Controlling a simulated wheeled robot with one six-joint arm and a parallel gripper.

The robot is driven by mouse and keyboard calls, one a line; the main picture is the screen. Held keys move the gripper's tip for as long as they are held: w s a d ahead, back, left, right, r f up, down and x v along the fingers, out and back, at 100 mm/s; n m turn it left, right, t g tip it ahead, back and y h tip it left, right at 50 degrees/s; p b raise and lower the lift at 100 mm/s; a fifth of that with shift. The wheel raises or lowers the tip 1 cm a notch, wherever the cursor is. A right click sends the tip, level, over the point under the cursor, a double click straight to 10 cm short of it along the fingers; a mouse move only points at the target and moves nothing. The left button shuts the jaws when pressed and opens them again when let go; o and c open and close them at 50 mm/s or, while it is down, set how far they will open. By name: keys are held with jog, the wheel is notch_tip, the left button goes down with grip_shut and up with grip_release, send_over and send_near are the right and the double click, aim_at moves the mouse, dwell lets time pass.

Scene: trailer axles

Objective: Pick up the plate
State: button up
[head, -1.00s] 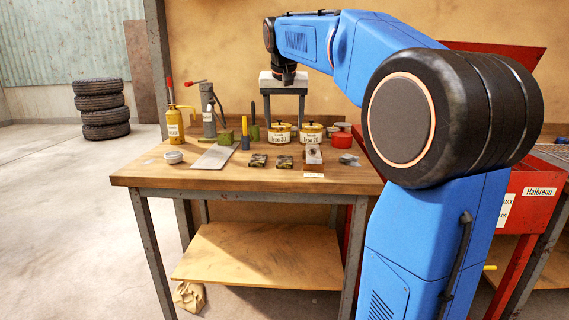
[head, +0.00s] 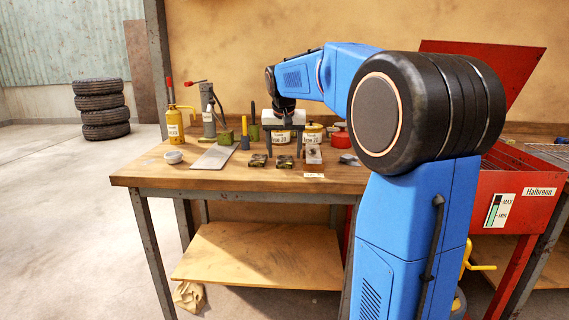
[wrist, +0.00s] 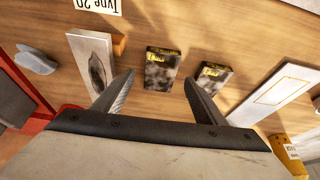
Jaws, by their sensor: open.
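A flat grey metal plate (head: 212,157) lies on the workbench, left of two small dark patterned boxes in the head view. In the wrist view a pale flat piece with a yellow outline (wrist: 276,94), likely this plate, lies at the right. My gripper (head: 285,134) hangs above the back middle of the bench, right of the plate. In the wrist view my gripper (wrist: 158,84) has its two fingers wide apart with nothing between them; the dark boxes lie beyond the fingertips.
The wooden bench (head: 145,178) also holds a yellow oil can (head: 175,124), a brush (head: 245,134), dark boxes (head: 258,160) (head: 284,162), yellow tins (head: 312,135) and a red tin (head: 341,139). A red parts washer (head: 515,205) stands right.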

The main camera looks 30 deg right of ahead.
jog(key=shift+x, duration=1.25)
jog(key=shift+c, duration=0.4)
grip_shut()
